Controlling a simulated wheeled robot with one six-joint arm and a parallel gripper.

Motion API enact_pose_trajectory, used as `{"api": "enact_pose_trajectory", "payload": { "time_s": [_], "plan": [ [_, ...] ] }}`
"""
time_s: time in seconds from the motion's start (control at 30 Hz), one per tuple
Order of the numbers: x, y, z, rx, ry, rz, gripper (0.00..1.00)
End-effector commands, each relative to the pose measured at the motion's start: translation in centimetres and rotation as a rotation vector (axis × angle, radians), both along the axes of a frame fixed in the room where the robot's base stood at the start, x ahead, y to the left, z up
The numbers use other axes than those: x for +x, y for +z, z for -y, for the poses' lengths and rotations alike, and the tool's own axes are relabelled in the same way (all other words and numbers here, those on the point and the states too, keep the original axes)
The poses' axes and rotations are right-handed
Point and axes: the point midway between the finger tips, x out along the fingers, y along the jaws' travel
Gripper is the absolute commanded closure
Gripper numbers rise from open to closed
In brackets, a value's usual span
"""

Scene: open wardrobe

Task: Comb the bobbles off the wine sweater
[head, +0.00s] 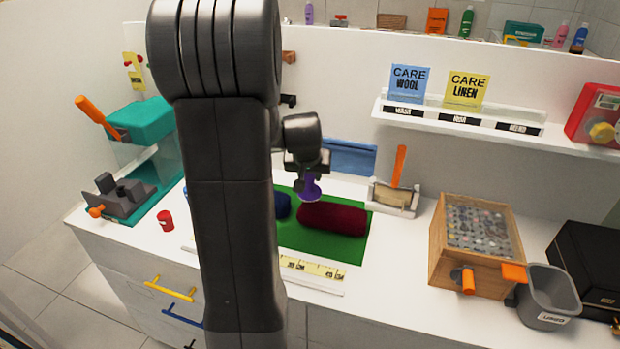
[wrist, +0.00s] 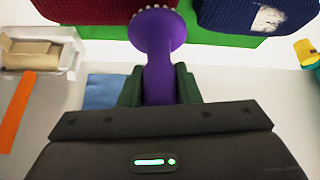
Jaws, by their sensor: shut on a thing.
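The wine sweater (head: 335,219) lies as a dark red roll on a green mat (head: 320,244); it also shows in the wrist view (wrist: 88,10). My gripper (head: 309,172) is shut on a purple comb (head: 311,187) with a round, toothed head. In the wrist view the comb (wrist: 158,60) points away from the jaws (wrist: 158,88), its head beside the sweater's edge. In the head view the head is at the sweater's upper left end; I cannot tell whether they touch. Bobbles are too small to make out.
A navy roll (head: 283,205) with a pale patch (wrist: 268,19) lies left of the sweater. A holder (head: 393,198) with an orange handle stands behind right. A wooden box (head: 476,240) and grey bin (head: 548,296) stand right. A yellow tape strip (head: 312,268) lies in front. My arm hides the left-middle counter.

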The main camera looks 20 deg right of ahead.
Motion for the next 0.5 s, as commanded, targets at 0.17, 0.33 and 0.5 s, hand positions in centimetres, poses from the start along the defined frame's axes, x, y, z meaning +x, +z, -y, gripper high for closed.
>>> {"api": "enact_pose_trajectory", "payload": {
  "time_s": [0.17, 0.33, 0.5],
  "plan": [
    [0.1, 2.0, -0.1, 0.000, 0.001, 0.001, 0.92],
    [0.2, 3.5, -0.2, 0.000, 0.003, 0.002, 0.92],
    [0.2, 4.4, -0.3, 0.000, 0.004, 0.000, 0.92]
  ]
}}
